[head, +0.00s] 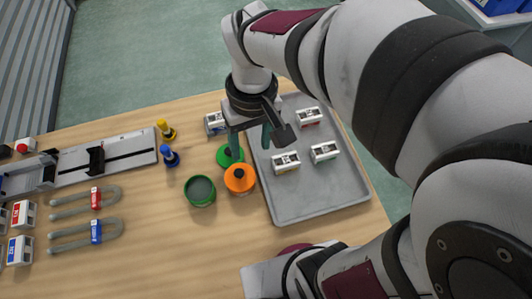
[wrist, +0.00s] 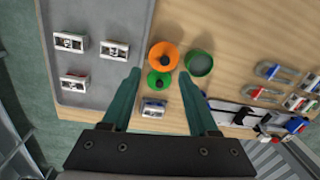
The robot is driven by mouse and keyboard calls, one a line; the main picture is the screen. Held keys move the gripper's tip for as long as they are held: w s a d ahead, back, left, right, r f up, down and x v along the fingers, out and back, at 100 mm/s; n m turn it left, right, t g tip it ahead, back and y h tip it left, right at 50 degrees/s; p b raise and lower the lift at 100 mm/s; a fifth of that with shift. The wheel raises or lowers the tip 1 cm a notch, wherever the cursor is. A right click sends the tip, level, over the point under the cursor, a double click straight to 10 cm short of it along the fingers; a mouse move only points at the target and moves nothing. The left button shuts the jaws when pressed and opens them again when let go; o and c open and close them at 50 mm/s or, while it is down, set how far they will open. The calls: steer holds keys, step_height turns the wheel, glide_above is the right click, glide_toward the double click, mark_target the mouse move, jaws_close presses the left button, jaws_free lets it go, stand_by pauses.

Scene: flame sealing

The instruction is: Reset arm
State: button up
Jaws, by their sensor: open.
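My gripper (head: 250,152) is open and empty, with its green fingers pointing down above the table beside the tray's left edge. In the wrist view its fingers (wrist: 160,73) are spread apart. A white block with blue marking (wrist: 153,108) also shows between the fingers.
A grey tray (head: 318,208) holds three white blocks (head: 286,162). At left are a slide rail fixture (head: 120,158), yellow (head: 166,130) and blue (head: 169,157) knobbed pieces, red-tagged and blue-tagged U-shaped tubes (head: 85,233), and more blocks. The front middle of the table is clear.

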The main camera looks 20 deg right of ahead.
steer(key=s+m+y, duration=0.1)
steer(key=s+m, duration=0.6)
steer(key=s, duration=0.5)
steer(key=shift+d+r, duration=0.35)
steer(key=shift+d, duration=0.1)
